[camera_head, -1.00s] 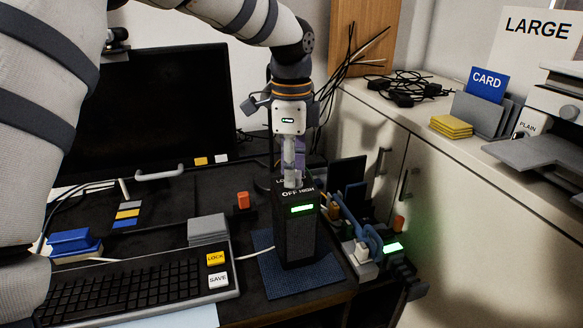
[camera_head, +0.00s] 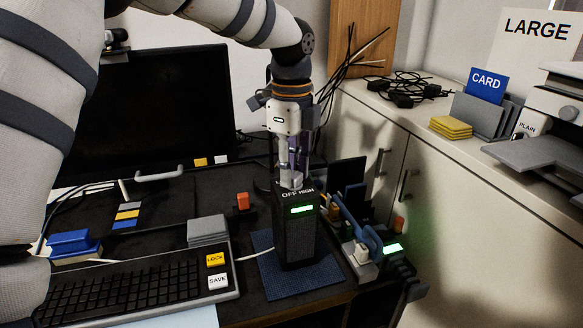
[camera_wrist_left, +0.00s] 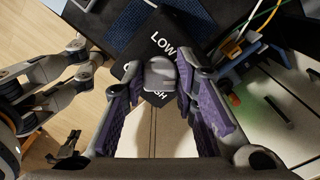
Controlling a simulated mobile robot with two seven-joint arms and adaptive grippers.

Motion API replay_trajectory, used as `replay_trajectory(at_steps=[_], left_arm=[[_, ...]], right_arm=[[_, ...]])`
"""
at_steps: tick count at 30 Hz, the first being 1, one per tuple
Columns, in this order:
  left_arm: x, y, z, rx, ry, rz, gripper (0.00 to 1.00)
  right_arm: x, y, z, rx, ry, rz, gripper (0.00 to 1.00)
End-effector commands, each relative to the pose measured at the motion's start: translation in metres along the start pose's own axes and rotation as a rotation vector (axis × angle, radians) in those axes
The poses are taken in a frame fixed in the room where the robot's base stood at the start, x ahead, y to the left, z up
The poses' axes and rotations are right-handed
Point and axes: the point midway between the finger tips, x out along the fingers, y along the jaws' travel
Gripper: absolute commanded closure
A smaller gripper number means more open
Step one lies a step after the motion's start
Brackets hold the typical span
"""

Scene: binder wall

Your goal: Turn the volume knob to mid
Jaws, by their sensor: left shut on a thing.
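The volume knob (camera_wrist_left: 160,73) is a small grey cap on top of a black box (camera_head: 297,235) with a lit green display. White labels LOW and OFF/HIGH surround it; in the wrist view the end of HIGH shows, and part of the lettering is hidden. My left gripper (camera_head: 291,180) comes down from above, its two fingertips closed on the knob's sides; it also shows in the wrist view (camera_wrist_left: 160,80) with purple pads. My right gripper (camera_wrist_left: 85,100) is at the wrist view's left edge, fingers apart, holding nothing visible.
The box stands on a blue mat (camera_head: 262,243) near the desk's front edge. A keyboard (camera_head: 125,290) lies left of it. A blue-armed device (camera_head: 368,240) is close on the right, beside the cabinet (camera_head: 440,200).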

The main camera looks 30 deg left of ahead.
Motion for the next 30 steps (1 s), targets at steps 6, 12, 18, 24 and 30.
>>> replay_trajectory(at_steps=[6, 12, 18, 24, 30], left_arm=[[-0.001, 0.0, 0.0, -0.001, 0.0, -0.001, 0.67], [0.0, 0.0, 0.0, -0.001, 0.0, -0.001, 0.53], [-0.005, -0.001, 0.0, -0.002, 0.0, -0.002, 0.53], [-0.052, -0.001, 0.0, -0.002, 0.0, -0.008, 0.53], [-0.1, -0.001, 0.0, -0.001, 0.0, -0.005, 0.53]], right_arm=[[0.0, 0.0, 0.0, 0.0, 0.001, 0.0, 1.0], [0.0, 0.0, 0.0, 0.0, 0.0, 0.0, 1.0], [0.0, 0.0, 0.0, 0.0, 0.0, 0.0, 1.0], [0.0, 0.0, 0.0, 0.0, 0.0, 0.0, 1.0], [0.0, 0.0, 0.0, 0.0, 0.0, 0.0, 1.0]])
